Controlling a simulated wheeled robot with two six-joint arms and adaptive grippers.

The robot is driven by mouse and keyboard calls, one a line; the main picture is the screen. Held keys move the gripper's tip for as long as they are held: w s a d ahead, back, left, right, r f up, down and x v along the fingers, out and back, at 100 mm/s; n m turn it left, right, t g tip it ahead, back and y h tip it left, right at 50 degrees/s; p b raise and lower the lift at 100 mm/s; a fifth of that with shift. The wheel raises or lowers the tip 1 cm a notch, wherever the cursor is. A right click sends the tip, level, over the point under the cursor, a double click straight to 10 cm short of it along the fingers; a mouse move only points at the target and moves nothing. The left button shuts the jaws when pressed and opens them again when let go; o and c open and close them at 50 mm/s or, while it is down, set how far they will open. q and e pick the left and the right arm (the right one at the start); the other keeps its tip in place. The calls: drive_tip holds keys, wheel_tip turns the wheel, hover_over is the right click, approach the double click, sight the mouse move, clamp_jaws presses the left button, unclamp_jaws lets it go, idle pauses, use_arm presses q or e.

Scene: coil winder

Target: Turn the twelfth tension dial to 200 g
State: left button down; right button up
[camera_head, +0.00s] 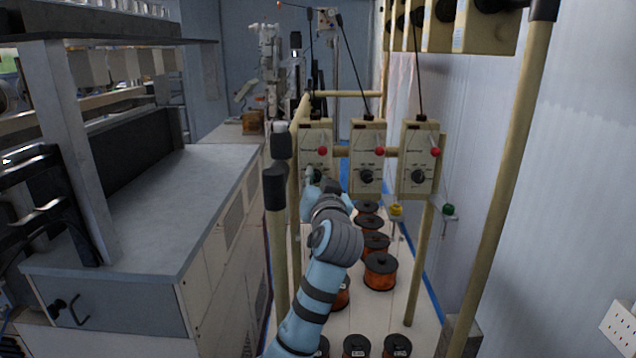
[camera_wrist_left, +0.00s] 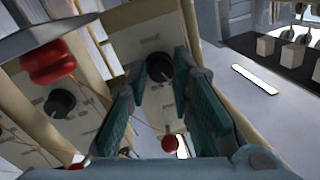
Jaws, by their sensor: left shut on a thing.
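Three cream tension boxes hang in a row in the head view, each with a black dial and a red knob. My left gripper (camera_head: 314,182) is at the leftmost box (camera_head: 316,138) and partly hides its lower face. In the left wrist view the black dial (camera_wrist_left: 160,67) of that box sits between the fingertips of my left gripper (camera_wrist_left: 159,70), which is shut on it. The dial's pointer and scale are too small to read. The middle box's dial (camera_head: 366,177) and the right box's dial (camera_head: 418,177) are free. My right gripper is not in view.
Copper wire spools (camera_head: 380,272) stand on the white board below the boxes. Cream frame posts (camera_head: 512,170) rise at the right and beside my arm. A grey-topped machine cabinet (camera_head: 150,205) fills the left. A neighbouring box's red knob (camera_wrist_left: 48,64) is close to my gripper.

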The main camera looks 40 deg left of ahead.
use_arm(q)
drive_tip(key=shift+n, duration=0.4)
drive_tip(key=n+b, duration=0.1)
drive_tip(key=n, duration=0.2)
drive_tip(key=shift+g, duration=0.3)
drive_tip(key=shift+r+n+h+b, duration=0.15)
drive_tip(key=shift+n+h+b, duration=0.5)
drive_tip(key=shift+n, duration=1.15)
drive_tip(key=c, duration=1.4)
unclamp_jaws()
drive_tip(key=shift+a, duration=0.1)
drive_tip(key=v, duration=1.2)
